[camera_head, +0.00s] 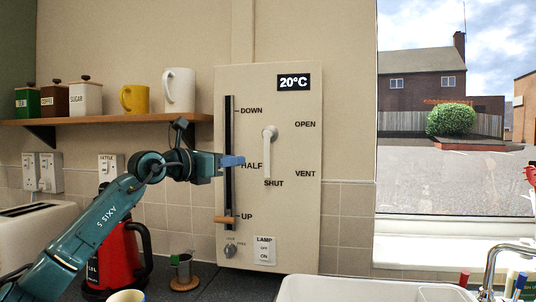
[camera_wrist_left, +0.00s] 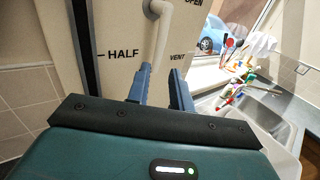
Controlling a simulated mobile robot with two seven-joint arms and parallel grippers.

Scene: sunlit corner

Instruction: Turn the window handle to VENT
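The white window handle (camera_head: 267,152) is mounted on a cream panel (camera_head: 300,225). Its pivot is at the top and its lever hangs down, pointing at SHUT; VENT is printed to the lower right. My left gripper (camera_head: 235,161) is in front of the panel near HALF, left of the lever. In the left wrist view, the gripper's two blue fingers (camera_wrist_left: 160,90) are apart with nothing held between them. The handle (camera_wrist_left: 160,32) shows beyond them, its lower end near the left finger; I cannot tell whether they touch. My right gripper is not in view.
A slot with a wooden-knobbed slider (camera_head: 226,219) at UP runs left of the handle. A small knob (camera_head: 230,251) and a LAMP switch (camera_head: 264,250) sit below. A red kettle (camera_head: 118,255) stands under my arm. A shelf (camera_head: 100,121) with mugs hangs above; a sink (camera_head: 370,290) is lower right.

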